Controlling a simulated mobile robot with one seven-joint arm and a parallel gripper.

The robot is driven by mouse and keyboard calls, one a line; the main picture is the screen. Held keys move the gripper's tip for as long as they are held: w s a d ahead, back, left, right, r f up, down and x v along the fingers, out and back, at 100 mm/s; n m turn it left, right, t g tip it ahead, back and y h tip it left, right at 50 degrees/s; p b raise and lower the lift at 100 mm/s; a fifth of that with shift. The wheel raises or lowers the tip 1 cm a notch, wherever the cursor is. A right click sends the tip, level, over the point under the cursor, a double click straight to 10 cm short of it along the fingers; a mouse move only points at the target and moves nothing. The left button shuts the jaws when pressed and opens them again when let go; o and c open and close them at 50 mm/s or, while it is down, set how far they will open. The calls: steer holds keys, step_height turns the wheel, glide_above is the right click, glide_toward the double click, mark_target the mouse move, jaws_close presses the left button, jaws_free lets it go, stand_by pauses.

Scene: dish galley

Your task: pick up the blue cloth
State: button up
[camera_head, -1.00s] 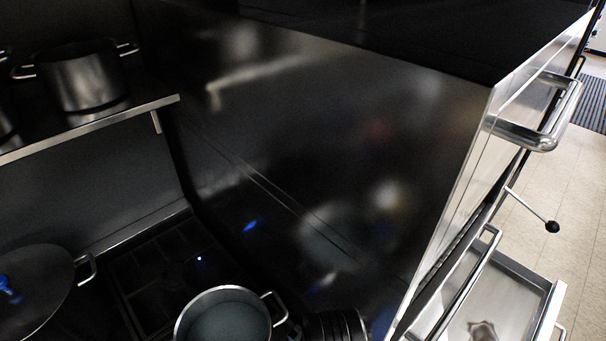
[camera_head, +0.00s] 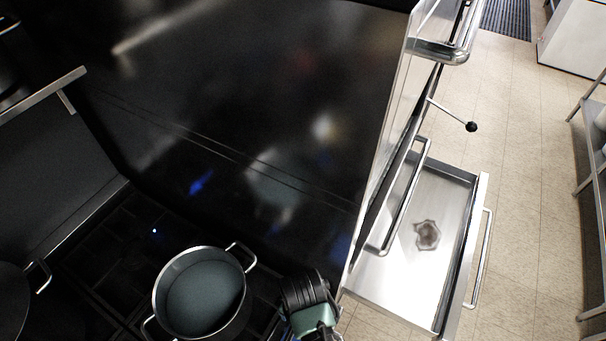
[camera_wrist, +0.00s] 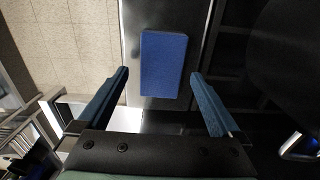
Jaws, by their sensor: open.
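The blue cloth (camera_wrist: 164,63) shows in the wrist view as a flat, neat blue rectangle. It lies on a narrow metal surface (camera_wrist: 150,18) beside the tiled floor. My gripper (camera_wrist: 160,76) is open, with one finger on each side of the cloth in the picture. Nothing is between the fingers that I can see to be held, and I cannot tell the height gap to the cloth. In the head view the cloth itself is not visible; only part of my arm shows at the bottom.
A pot (camera_head: 201,293) stands on the dark stove at the lower left, close to my arm. A tall dark panel (camera_head: 250,90) rises behind. An open steel drawer (camera_head: 400,285) with a brown stain juts out at right. Beyond it the tiled floor (camera_head: 520,150) is clear.

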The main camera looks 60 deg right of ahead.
steer(key=shift+w+f, duration=0.1)
steer(key=shift+f, duration=1.3)
steer(key=c, duration=1.3)
step_height(320, 180, up, 10)
steer(key=b, duration=0.1)
